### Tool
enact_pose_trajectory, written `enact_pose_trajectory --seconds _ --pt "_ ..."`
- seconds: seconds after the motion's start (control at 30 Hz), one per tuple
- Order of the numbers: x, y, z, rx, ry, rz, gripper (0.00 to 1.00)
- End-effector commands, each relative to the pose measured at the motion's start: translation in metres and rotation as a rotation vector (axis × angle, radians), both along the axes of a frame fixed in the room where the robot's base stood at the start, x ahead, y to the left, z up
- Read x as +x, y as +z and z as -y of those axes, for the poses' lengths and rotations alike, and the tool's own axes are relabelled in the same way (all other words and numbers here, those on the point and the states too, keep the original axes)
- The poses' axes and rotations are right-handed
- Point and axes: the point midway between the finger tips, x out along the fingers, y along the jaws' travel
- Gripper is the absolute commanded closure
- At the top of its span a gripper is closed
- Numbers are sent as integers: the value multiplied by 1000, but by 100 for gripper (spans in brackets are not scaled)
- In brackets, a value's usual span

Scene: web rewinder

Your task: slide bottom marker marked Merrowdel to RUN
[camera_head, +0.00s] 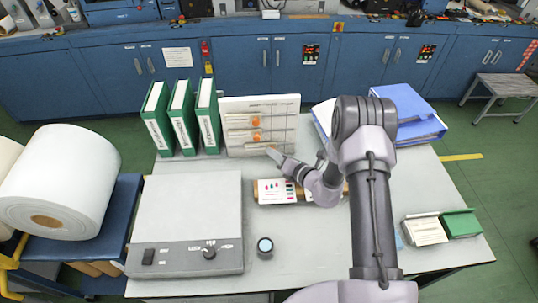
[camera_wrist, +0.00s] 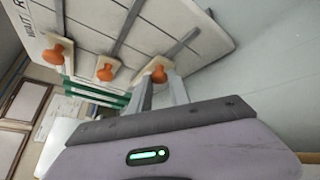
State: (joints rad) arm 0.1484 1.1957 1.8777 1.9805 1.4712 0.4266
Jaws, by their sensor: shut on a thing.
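A pale board (camera_head: 288,106) stands upright at the back of the table, with several rows and orange-knobbed markers. The upper marker (camera_head: 256,122) and middle marker (camera_head: 256,137) show in the head view. In the wrist view, the board (camera_wrist: 165,22) is tilted, with the upper marker (camera_wrist: 58,50), middle marker (camera_wrist: 105,70) and bottom marker (camera_wrist: 158,72) on slots. My gripper (camera_head: 272,152) is at the board's lowest row; in the wrist view my gripper (camera_wrist: 163,82) is shut on the bottom marker's knob. The name Merrowdel is not readable. Part of the heading WAIT shows.
Green binders (camera_head: 182,116) stand left of the board, and blue folders (camera_head: 405,105) lie to its right. A small card box (camera_head: 276,191) sits below my forearm. A grey device (camera_head: 188,215) fills the left of the table (camera_head: 320,255). The front middle is mostly clear.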

Motion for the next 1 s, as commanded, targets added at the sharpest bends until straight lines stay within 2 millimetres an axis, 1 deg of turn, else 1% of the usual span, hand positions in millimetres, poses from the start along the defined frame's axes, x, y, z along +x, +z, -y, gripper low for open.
enact_pose_trajectory --seconds 0.17,0.2,0.3,0.57,0.67,0.77,0.87,1.0 --pt "0 0 -1 0 2 0 100" --pt "0 0 -1 -1 1 0 73" --pt "0 0 -1 0 2 0 56" --pt "0 0 -1 -1 1 0 56" --pt "-3 2 2 -1 -1 -1 56" --pt "-15 7 10 -1 -1 -1 56" --pt "-35 14 24 0 -5 -2 56" --pt "-70 27 47 2 -6 -2 56"
